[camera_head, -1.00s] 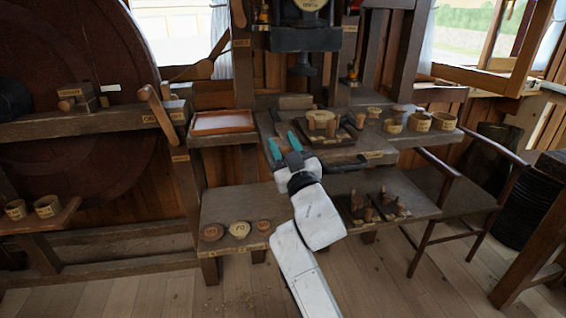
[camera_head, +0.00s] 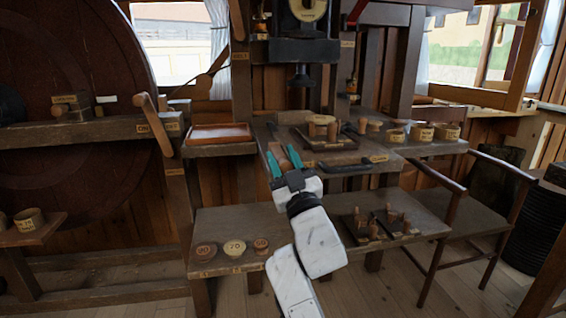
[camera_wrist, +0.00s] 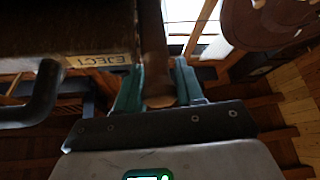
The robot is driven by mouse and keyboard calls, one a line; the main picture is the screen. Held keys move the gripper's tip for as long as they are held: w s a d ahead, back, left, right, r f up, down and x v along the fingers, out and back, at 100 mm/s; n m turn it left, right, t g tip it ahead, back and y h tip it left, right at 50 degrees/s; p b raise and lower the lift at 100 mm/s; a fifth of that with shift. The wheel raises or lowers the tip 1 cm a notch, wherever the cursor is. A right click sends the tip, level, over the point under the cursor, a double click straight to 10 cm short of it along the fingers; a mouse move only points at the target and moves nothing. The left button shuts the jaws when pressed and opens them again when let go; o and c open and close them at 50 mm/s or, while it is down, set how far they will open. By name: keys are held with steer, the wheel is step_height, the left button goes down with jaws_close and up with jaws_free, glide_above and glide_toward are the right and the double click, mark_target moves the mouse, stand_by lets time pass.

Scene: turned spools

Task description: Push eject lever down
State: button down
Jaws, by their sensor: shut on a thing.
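The eject lever (camera_wrist: 156,60) is a dark brown wooden bar with a rounded end. In the wrist view it stands between the teal fingers of my gripper (camera_wrist: 157,88). A label reading EJECT (camera_wrist: 98,60) is on the edge of a dark wooden bench beside it. In the head view my gripper (camera_head: 283,160) is at the front left corner of the workbench (camera_head: 408,151), shut on the brown lever (camera_head: 280,158). The fingers cover the lever's sides, and its mount is hard to make out.
A black bar handle (camera_head: 345,169) juts from the bench front right of my gripper. A reddish tray (camera_head: 219,134) lies to the left. A lower shelf (camera_head: 215,266) holds round pieces and a small rack. A wooden chair (camera_head: 480,195) stands at right.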

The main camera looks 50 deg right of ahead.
steer(key=shift+w+f, duration=0.1)
steer(key=shift+f, duration=0.25)
steer(key=c, duration=1)
jaws_free()
steer(key=shift+o, duration=1.1)
steer(key=shift+r, duration=0.15)
steer(key=b+v, duration=0.3)
steer(key=v, duration=0.8)
steer(key=shift+b, duration=0.4)
steer(key=shift+w, duration=0.1)
